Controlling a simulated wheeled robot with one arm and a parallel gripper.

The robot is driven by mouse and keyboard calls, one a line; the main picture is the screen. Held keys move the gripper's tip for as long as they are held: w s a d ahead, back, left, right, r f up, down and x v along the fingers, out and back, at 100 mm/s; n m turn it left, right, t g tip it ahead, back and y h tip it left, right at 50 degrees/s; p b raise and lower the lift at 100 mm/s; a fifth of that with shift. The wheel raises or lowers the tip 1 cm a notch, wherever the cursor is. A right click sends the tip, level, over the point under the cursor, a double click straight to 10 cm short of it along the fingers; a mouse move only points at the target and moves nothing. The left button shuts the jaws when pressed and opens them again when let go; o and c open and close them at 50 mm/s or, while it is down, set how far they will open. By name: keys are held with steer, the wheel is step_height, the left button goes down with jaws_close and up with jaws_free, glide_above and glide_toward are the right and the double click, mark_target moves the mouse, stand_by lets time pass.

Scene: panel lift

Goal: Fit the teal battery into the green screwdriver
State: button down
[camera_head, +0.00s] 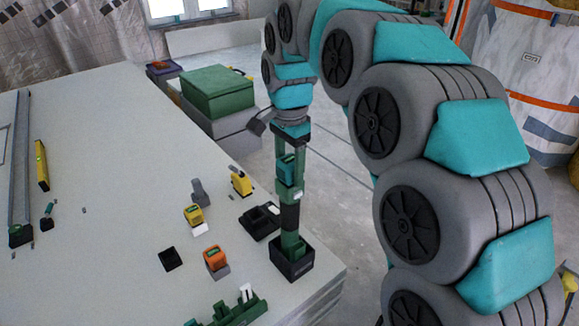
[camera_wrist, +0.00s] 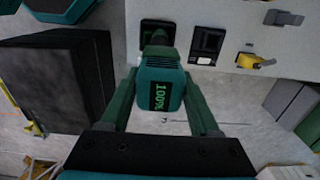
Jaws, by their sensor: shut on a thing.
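My gripper (camera_wrist: 160,108) is shut on the teal battery (camera_wrist: 159,88), which has a green "100%" display on its face. In the head view the battery (camera_head: 286,172) is held upright between the green fingers. Below it is the green screwdriver (camera_head: 291,242), upright in a black box-shaped holder (camera_head: 302,264) near the panel's right edge. The screwdriver's dark upper part is directly under the fingers. In the wrist view the battery hides most of the screwdriver. I cannot tell whether the battery touches the screwdriver or is apart from it.
An orange battery (camera_head: 214,257), a yellow battery (camera_head: 194,214), a yellow tool (camera_head: 240,183) and a black tray (camera_head: 261,221) stand left of the holder. A green rack (camera_head: 237,312) is at the front. A green box (camera_head: 217,91) stands beyond the table (camera_head: 110,130), whose middle is mostly clear.

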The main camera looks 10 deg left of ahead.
stand_by(0.4)
steer(key=shift+c, duration=0.2)
jaws_free()
